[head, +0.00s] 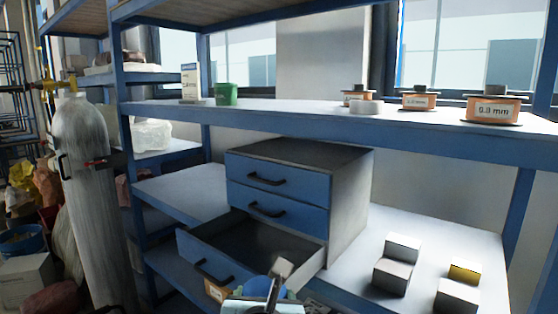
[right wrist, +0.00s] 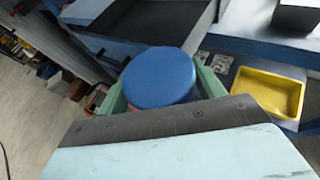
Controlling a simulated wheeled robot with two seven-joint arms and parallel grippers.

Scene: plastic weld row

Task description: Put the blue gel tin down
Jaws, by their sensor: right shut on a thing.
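The blue gel tin (right wrist: 158,75) shows its round blue lid in the right wrist view, between the green fingers of my right gripper (right wrist: 160,88). The gripper is shut on it. In the head view the tin (head: 257,286) is small and partly hidden at the bottom edge, with my right gripper (head: 262,293) around it. They appear in front of the open bottom drawer (head: 250,247) of a blue drawer unit. The tin's underside and any contact below are hidden. My left gripper is not in view.
The drawer unit (head: 345,200) stands on a blue-framed shelf. A yellow tray (right wrist: 268,93) shows in the wrist view.

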